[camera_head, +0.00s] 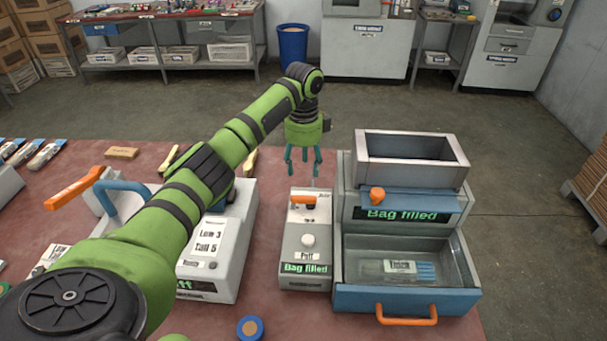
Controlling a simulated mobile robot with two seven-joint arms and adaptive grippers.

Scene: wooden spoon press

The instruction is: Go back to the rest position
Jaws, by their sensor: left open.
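My left gripper (303,165) hangs with its fingers pointing down, above the far edge of the red table (205,320). The fingers are spread apart and nothing shows between them. It is behind a small grey box (307,265) with an orange lever and a "Bag filled" display. My green left arm reaches across the view from the lower left and hides part of a white machine (222,265). My right gripper is not in view.
A grey machine (355,215) with a hopper stands on the right. Its open drawer (385,300) holds a clear bag. A white machine with an orange handle (75,188) stands left. A blue-rimmed disc (250,328) lies in front. A blue bin (292,45) stands behind.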

